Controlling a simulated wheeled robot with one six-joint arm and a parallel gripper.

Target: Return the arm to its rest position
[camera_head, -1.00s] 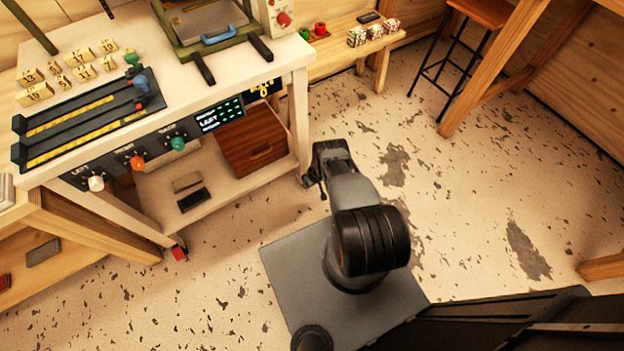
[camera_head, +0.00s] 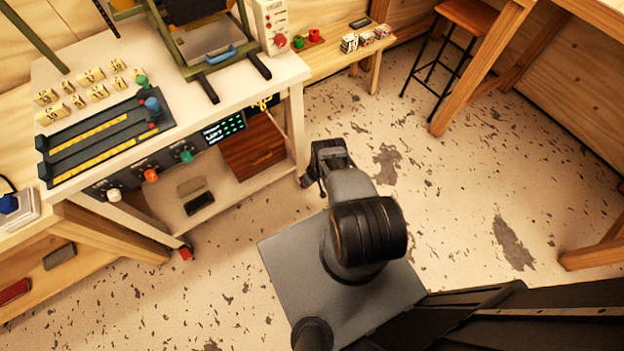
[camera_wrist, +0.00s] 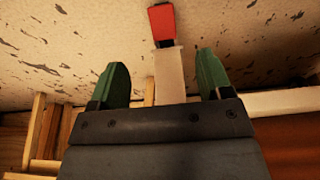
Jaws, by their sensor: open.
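My arm is folded close above my base in the head view, and its gripper end (camera_head: 314,176) points toward the white workbench, clear of it. In the wrist view my gripper (camera_wrist: 160,78) shows two green fingers standing wide apart with nothing held between them. Behind the fingers, a white bench leg (camera_wrist: 170,75) with a red foot (camera_wrist: 161,22) shows, apart from the jaws. The fingertips are too small to make out in the head view.
The white workbench (camera_head: 285,90) stands at the left, carrying a black slotted rack (camera_head: 100,140), numbered blocks and a green-framed press (camera_head: 200,45). A wooden drawer box (camera_head: 253,145) sits on its lower shelf. A stool (camera_head: 465,20) stands back right. The floor (camera_head: 440,190) right of my arm is clear.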

